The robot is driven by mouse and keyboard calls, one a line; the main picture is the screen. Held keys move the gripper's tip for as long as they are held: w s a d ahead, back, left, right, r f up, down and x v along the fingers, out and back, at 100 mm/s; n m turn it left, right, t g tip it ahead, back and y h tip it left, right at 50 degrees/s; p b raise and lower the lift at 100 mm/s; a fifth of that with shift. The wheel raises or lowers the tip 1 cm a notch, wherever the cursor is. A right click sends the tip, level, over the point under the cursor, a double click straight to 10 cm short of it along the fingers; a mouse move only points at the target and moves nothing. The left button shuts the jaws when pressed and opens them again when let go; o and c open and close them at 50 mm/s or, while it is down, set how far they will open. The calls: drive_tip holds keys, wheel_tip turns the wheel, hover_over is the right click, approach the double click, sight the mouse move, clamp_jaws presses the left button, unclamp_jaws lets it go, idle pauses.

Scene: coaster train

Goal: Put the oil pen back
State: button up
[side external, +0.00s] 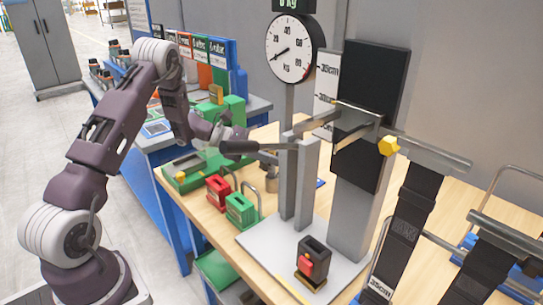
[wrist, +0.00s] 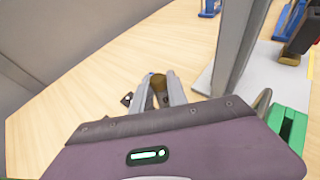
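My gripper (side external: 280,152) hangs above the wooden table, left of the grey upright posts. In the wrist view its two fingers (wrist: 160,90) stand apart, and no held object is clear between them. A small brown cylinder (wrist: 158,81) shows in the gap between the fingertips. A short brownish cylinder (side external: 271,183) also stands on the table below my gripper in the side view; it may be the same thing. I cannot make out the oil pen with certainty in either view. A small dark piece (wrist: 127,98) lies left of the fingers in the wrist view.
Grey posts (side external: 305,185) on a pale base plate (side external: 262,243) stand close to the right. Red (side external: 217,191) and green (side external: 241,209) padlock-like blocks sit in front. A dial scale (side external: 295,47) rises behind. Bare table (wrist: 65,110) lies left in the wrist view.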

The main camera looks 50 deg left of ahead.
drive_tip(key=o, duration=0.4)
drive_tip(key=shift+o, duration=0.2)
drive_tip(key=v, duration=1.2)
drive_tip(key=shift+r, duration=0.2)
